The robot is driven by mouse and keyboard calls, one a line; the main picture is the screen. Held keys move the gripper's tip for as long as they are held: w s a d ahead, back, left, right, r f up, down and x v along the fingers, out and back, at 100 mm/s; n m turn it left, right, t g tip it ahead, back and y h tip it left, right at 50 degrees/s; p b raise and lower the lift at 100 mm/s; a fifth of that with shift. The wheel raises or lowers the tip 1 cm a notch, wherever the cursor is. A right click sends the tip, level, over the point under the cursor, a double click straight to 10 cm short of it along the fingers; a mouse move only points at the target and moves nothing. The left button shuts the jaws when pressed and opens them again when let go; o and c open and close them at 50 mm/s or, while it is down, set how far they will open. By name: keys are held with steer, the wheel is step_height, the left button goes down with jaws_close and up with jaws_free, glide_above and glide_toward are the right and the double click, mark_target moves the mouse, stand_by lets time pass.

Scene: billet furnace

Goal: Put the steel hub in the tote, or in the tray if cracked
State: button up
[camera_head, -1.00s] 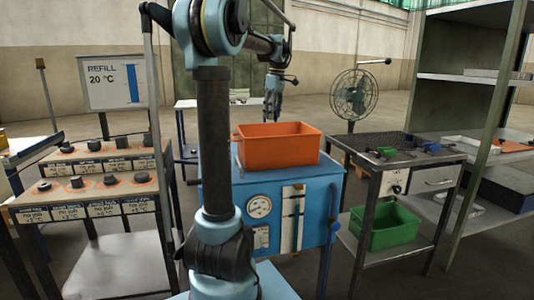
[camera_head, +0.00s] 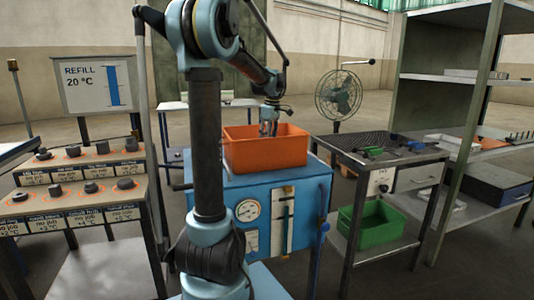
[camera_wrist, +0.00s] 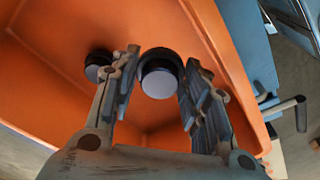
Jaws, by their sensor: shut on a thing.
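The orange tote (camera_head: 265,157) stands on a blue cabinet. My gripper (camera_head: 268,130) reaches down into its opening. In the wrist view my gripper (camera_wrist: 160,72) is shut on a dark round steel hub (camera_wrist: 161,80) with a paler end face. The hub is between the fingers, over the tote's inside (camera_wrist: 170,25). A second dark round hub (camera_wrist: 97,66) lies in the tote by the left finger, partly hidden by it. No crack shows on the held hub's visible face. A green bin (camera_head: 372,227), possibly the tray, is on the lower shelf of the cart at right.
A stepped rack (camera_head: 75,190) at left holds several dark hubs on orange-marked spots, with a REFILL sign (camera_head: 93,85) behind. The metal cart (camera_head: 385,150) carries small green and blue items. A fan (camera_head: 338,97) and tall shelving (camera_head: 450,90) stand behind and right.

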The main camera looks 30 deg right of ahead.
steer(key=shift+f, duration=2.75)
steer(key=o, duration=1.2)
steer(key=shift+f, duration=0.1)
steer(key=shift+c, duration=0.2)
steer(key=r, duration=0.4)
steer(key=s+r, duration=0.1)
steer(key=r, duration=0.7)
steer(key=shift+s+d+r, duration=0.1)
steer(key=shift+s+d, duration=0.1)
steer(key=shift+d, duration=0.15)
